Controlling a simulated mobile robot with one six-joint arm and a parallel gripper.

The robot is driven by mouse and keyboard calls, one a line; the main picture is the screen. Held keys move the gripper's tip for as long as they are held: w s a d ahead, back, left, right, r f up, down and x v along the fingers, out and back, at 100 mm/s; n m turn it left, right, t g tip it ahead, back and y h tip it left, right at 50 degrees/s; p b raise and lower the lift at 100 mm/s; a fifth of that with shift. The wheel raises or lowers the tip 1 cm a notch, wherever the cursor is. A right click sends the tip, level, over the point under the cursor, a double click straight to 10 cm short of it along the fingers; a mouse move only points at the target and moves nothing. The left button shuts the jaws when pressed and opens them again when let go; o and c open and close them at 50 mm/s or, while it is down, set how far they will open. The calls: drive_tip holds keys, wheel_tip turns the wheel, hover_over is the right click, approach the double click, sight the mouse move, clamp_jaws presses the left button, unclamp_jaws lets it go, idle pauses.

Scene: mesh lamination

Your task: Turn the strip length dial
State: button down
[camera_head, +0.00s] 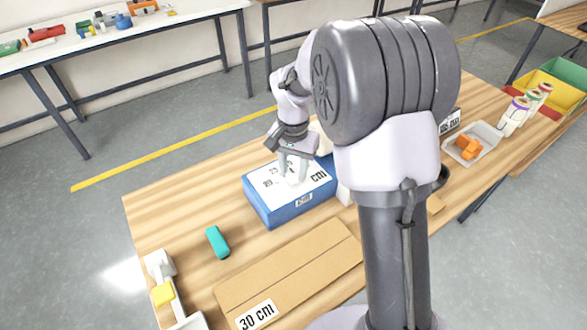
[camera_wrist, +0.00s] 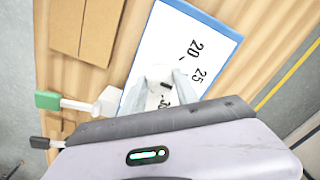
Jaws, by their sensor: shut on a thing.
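The strip length dial unit is a blue box (camera_head: 285,208) with a white top face on the wooden table, marked with numbers and "cm". In the wrist view its white face (camera_wrist: 165,48) shows "20", "25" and a partly covered "30". My gripper (camera_head: 291,178) reaches down onto this face. In the wrist view my gripper (camera_wrist: 160,88) has its two pale fingers shut on the dial knob (camera_wrist: 159,86), a light knob with a dark mark. The fingers hide much of the knob and part of the scale. The dark mark appears near the "30" side.
A cardboard strip (camera_head: 300,265) with a "30 cm" label (camera_head: 256,315) lies in front of the box. A teal block (camera_head: 217,242) lies left of it. A green-handled item (camera_wrist: 60,101) shows in the wrist view.

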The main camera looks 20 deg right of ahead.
sight(293, 173)
drive_tip(key=shift+m, duration=1.9)
drive_tip(key=c, duration=0.9)
unclamp_jaws()
wheel_tip(293, 173, up, 18)
drive_tip(key=p, duration=0.6)
drive_tip(key=shift+f+p, duration=0.25)
drive_tip(key=shift+p, duration=0.1)
